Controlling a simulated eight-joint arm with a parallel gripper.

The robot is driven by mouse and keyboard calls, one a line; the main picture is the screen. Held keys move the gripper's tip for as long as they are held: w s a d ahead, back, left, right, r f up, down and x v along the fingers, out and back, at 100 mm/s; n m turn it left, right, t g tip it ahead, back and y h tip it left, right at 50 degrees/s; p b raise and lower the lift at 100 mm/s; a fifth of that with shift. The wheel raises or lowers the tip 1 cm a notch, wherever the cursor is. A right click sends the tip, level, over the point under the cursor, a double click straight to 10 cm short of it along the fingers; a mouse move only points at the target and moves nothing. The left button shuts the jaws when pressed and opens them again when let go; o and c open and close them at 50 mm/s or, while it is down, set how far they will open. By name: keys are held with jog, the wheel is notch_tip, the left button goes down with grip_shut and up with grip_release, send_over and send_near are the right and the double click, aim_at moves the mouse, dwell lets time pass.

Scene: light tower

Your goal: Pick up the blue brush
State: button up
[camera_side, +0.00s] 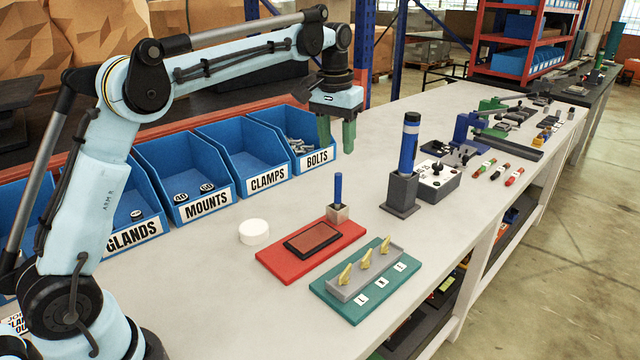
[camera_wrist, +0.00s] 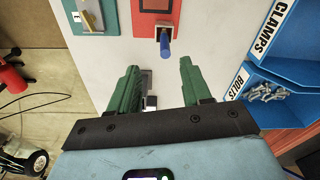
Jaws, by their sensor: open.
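A thin blue rod, which looks like the blue brush (camera_side: 338,187), stands upright in a small metal block (camera_side: 338,213) at the back corner of a red board (camera_side: 280,264). In the wrist view the brush (camera_wrist: 165,46) shows just beyond my fingertips, close to the gap between them. My gripper (camera_side: 336,147) points down with its green fingers apart and nothing held. In the side view it hangs above the table, higher than the brush and near the bolts bin. In the wrist view my gripper (camera_wrist: 158,70) shows both fingers clear of the brush.
A taller blue and black cylinder (camera_side: 408,145) stands in a grey block to the right. Blue bins (camera_side: 248,155) line the back. A white puck (camera_side: 254,231) and a green board (camera_side: 325,300) with yellow pieces lie nearby.

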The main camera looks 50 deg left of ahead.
aim_at(337, 202)
jog(key=shift+w+a+f+g, duration=0.25)
jog(key=shift+w+f, duration=0.15)
jog(key=shift+f, duration=0.1)
jog(key=shift+w+a+f+g, duration=0.15)
jog(key=shift+w+a+f, duration=0.05)
jog(key=shift+w+f, duration=0.25)
notch_tip(337, 202, down, 12)
jog(key=shift+w+a, duration=0.1)
jog(key=shift+w, duration=0.05)
grip_shut()
